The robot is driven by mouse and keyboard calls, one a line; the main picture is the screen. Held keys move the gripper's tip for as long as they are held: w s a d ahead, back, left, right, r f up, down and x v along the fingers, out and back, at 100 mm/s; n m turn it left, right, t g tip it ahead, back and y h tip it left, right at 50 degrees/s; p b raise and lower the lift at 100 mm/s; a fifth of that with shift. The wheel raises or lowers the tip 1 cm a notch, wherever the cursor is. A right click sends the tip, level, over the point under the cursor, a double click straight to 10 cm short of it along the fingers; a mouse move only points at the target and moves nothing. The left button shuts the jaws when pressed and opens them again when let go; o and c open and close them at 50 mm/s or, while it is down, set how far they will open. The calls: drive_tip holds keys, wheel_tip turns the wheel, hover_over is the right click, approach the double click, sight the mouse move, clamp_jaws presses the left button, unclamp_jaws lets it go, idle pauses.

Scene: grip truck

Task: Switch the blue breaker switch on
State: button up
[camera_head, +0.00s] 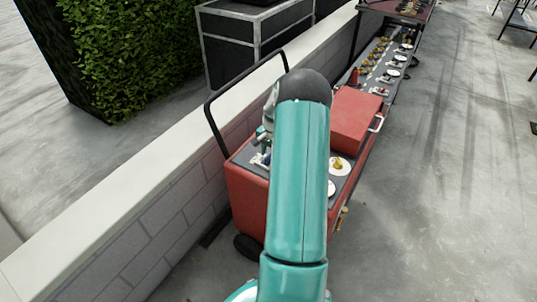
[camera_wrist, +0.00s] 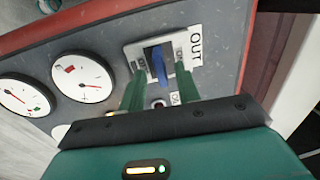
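The blue breaker switch (camera_wrist: 159,66) is a small blue lever on a pale plate (camera_wrist: 136,49) in the wrist view. The plate is set in a grey panel (camera_wrist: 105,40), with a white "OUT" label (camera_wrist: 195,45) at its right. My gripper (camera_wrist: 158,78) has two green fingers, one on each side of the lever. They are apart, with gaps visible beside the lever, and do not appear to clamp it. The lever's lower end is partly hidden. In the head view my teal arm covers the switch and most of my gripper.
Two white round gauges (camera_wrist: 82,76) sit left of the switch. A red cart (camera_head: 247,200) with a black handle (camera_head: 208,112) carries the panel and a red box (camera_head: 355,120). A low block wall (camera_head: 150,228) runs along its left; open pavement (camera_head: 450,200) lies right.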

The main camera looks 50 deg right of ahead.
sight(262, 159)
drive_tip(key=shift+f, duration=0.4)
clamp_jaws()
drive_tip(key=shift+w, duration=0.1)
drive_tip(key=shift+w, duration=0.1)
drive_tip(key=shift+w+a+g, duration=0.1)
drive_tip(key=shift+w+g, duration=0.35)
drive_tip(key=shift+g, duration=0.45)
drive_tip(key=shift+w+a+g, duration=0.1)
drive_tip(key=shift+w+g, duration=0.3)
drive_tip(key=shift+g, duration=0.5)
drive_tip(key=shift+w+f+g+h, duration=0.15)
drive_tip(key=shift+w+g, duration=0.2)
drive_tip(key=shift+g, duration=0.5)
drive_tip(key=shift+w+f+g+h, duration=0.15)
drive_tip(key=shift+w+g, duration=0.15)
drive_tip(key=shift+g, duration=0.55)
